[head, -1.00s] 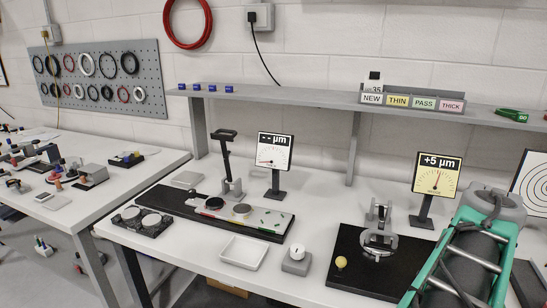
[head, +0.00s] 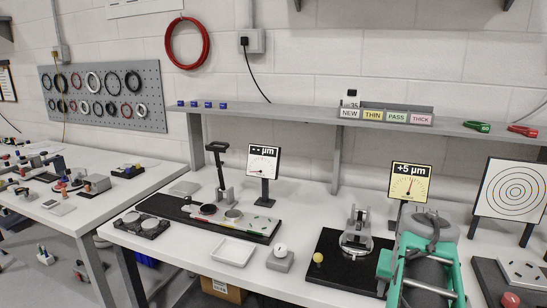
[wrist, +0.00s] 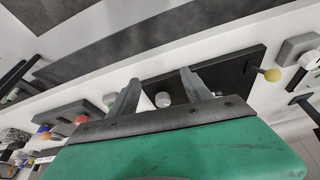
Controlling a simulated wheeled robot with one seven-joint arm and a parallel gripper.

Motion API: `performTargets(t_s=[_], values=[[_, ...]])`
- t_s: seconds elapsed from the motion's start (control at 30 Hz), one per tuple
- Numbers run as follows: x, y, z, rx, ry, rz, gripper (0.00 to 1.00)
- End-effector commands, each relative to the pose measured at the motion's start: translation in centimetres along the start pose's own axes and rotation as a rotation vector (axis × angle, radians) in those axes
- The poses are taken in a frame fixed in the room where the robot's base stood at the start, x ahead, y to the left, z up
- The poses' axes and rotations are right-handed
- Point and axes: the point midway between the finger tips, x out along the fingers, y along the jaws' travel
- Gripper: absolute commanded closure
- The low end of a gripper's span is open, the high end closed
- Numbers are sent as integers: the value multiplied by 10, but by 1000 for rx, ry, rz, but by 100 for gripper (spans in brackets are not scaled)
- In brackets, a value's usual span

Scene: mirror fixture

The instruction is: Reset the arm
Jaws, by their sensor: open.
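My gripper (wrist: 160,92) shows in the wrist view as two grey fingers set apart on a green body, with nothing held between them. Beyond the fingers lie the white bench top and a black base plate with a yellow ball (wrist: 272,74) near its end. In the head view my green and grey arm (head: 424,262) stands at the lower right, in front of the bench. The fingertips cannot be made out there. The right-hand fixture on its black base (head: 330,273) and the "+5 µm" gauge (head: 410,182) stand to the left of and behind the arm.
The bench also carries a white tray (head: 233,251), a grey block with a white knob (head: 280,257), and a "-- µm" gauge (head: 263,162). A target board (head: 512,190) stands at the right. A shelf (head: 300,112) with labelled bins runs along the back.

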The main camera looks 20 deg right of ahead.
Motion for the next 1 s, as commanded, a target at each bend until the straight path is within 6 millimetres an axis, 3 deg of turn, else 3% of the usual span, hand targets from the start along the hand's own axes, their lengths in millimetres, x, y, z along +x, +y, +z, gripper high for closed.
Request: performTargets(t_s=[0.17, 0.23, 0.33, 0.43, 0.5, 0.6, 1.0], values=[[-2, -79, 31, -200, -18, -75, 43], [-4, -116, 55, -308, -29, -113, 43], [-10, -172, 106, -502, -49, -179, 43], [-17, -210, 162, -688, -64, -238, 43], [-20, -224, 192, -782, -72, -265, 43], [-22, -232, 216, -858, -77, -288, 43], [-21, -234, 222, -873, -79, -292, 43]])
